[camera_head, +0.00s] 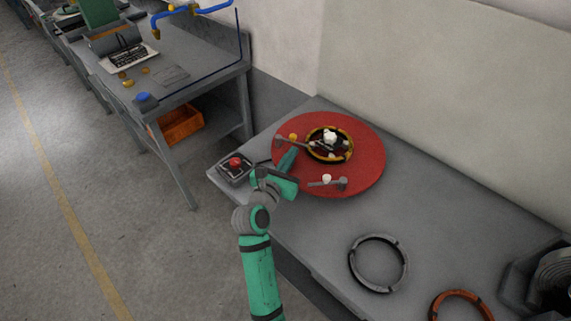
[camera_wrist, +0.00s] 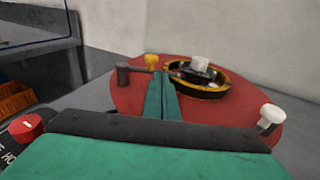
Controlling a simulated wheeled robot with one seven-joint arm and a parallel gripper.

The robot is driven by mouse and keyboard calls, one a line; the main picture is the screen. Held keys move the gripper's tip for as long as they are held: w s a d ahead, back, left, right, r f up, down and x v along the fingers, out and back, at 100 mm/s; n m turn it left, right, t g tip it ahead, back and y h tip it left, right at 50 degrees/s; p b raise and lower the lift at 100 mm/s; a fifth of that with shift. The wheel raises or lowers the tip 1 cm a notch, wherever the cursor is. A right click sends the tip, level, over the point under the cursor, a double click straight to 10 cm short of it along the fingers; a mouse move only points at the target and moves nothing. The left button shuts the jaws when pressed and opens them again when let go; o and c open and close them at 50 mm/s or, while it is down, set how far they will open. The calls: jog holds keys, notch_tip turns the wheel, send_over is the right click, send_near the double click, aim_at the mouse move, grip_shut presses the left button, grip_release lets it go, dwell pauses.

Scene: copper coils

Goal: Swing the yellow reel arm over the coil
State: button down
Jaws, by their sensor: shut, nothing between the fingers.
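A round red reel plate (camera_head: 365,170) lies on the grey bench, with a black and yellow coil ring (camera_head: 349,153) around its middle. The yellow reel arm is a grey bar with a yellow knob (camera_head: 292,136), on a dark post at the plate's left. The knob (camera_wrist: 151,60) also shows in the wrist view. The bar points toward the coil; whether its tip lies over the ring is unclear. My gripper (camera_head: 294,152) is shut and empty, its green fingers (camera_wrist: 162,78) just right of the yellow knob in the wrist view, partly hiding the bar. Contact is unclear.
A second reel arm with a white knob (camera_head: 326,178) lies at the plate's front edge. A white hub (camera_head: 330,136) stands inside the coil. A red button box (camera_head: 235,168) sits at the bench's left corner. A loose grey ring (camera_head: 354,272) and orange ring (camera_head: 460,293) lie to the right.

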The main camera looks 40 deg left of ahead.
aim_at(300, 145)
jog(key=shift+x, duration=0.9)
jog(key=shift+w+d, duration=0.15)
jog(key=shift+w, duration=0.85)
jog(key=shift+s, duration=0.1)
jog(key=v, duration=1)
jog(key=shift+s, duration=0.35)
jog(key=shift+s+r, duration=0.1)
